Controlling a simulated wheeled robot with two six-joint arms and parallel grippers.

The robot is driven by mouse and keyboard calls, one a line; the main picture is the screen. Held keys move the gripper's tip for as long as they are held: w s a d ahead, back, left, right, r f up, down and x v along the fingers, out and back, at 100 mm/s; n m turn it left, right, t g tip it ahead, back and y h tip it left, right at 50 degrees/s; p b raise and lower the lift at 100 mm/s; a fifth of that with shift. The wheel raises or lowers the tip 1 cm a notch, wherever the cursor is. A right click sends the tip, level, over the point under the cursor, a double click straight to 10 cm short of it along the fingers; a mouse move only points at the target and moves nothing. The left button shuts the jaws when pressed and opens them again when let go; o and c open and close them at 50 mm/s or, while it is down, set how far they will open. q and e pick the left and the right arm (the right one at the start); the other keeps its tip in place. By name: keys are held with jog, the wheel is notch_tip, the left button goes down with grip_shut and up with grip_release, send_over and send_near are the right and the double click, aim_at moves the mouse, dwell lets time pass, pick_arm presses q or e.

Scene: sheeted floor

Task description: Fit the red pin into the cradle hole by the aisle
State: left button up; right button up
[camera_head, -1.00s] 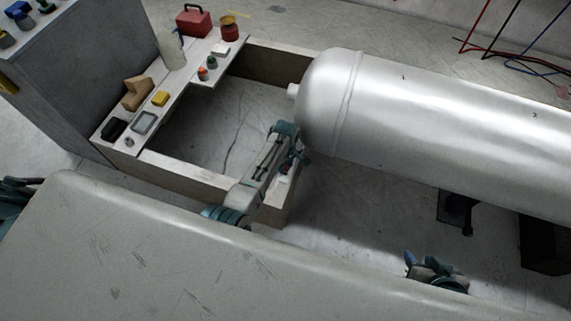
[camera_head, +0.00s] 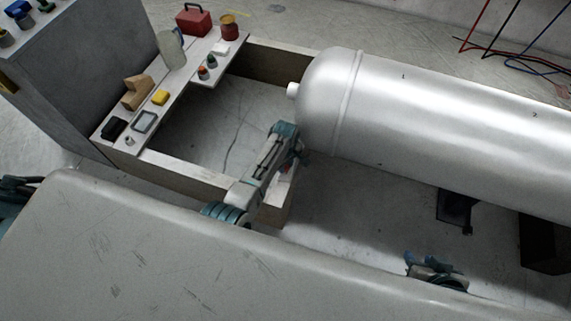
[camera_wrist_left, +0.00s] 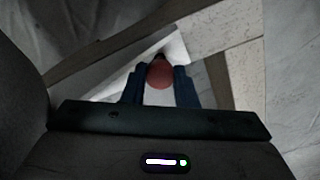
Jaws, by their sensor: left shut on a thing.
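The red pin (camera_wrist_left: 160,74) is between the two blue fingers of my left gripper (camera_wrist_left: 159,88), which is shut on it; I see its rounded red end. A dark spot lies just beyond the pin, over a pale plate (camera_wrist_left: 110,84); I cannot tell whether it is a hole or shadow. In the head view my left gripper (camera_head: 288,167) is low at the near right corner of the wooden frame (camera_head: 190,176), mostly hidden by my arm. No cradle hole shows clearly. My right gripper (camera_head: 424,262) is small at the lower right, and its jaws are unclear.
A big silver tank (camera_head: 430,120) lies at the right, close to my left arm. A shelf board (camera_head: 176,80) with several small items crosses the frame's left side. A grey cabinet (camera_head: 90,75) stands at the left. Floor is bare inside the frame.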

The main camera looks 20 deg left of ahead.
pick_arm(q)
jog(key=shift+f+b, duration=0.65)
jog(key=shift+f, duration=0.45)
pick_arm(e)
jog(key=shift+f, duration=0.7)
pick_arm(q)
jog(key=o, duration=1.1)
jog(key=shift+d, duration=0.15)
pick_arm(e)
jog(key=shift+a+r, duration=0.1)
pick_arm(q)
jog(key=shift+d, duration=0.1)
notch_tip(320, 180, up, 10)
jog(key=p, duration=0.3)
jog(key=shift+a+r+p, duration=0.3)
jog(key=shift+a+r, duration=0.05)
jog(key=shift+r, duration=0.05)
pick_arm(e)
jog(key=r, duration=0.1)
jog(key=s+d+r+g, duration=0.1)
jog(key=d+r+g+h, duration=0.1)
jog(key=shift+s, duration=0.25)
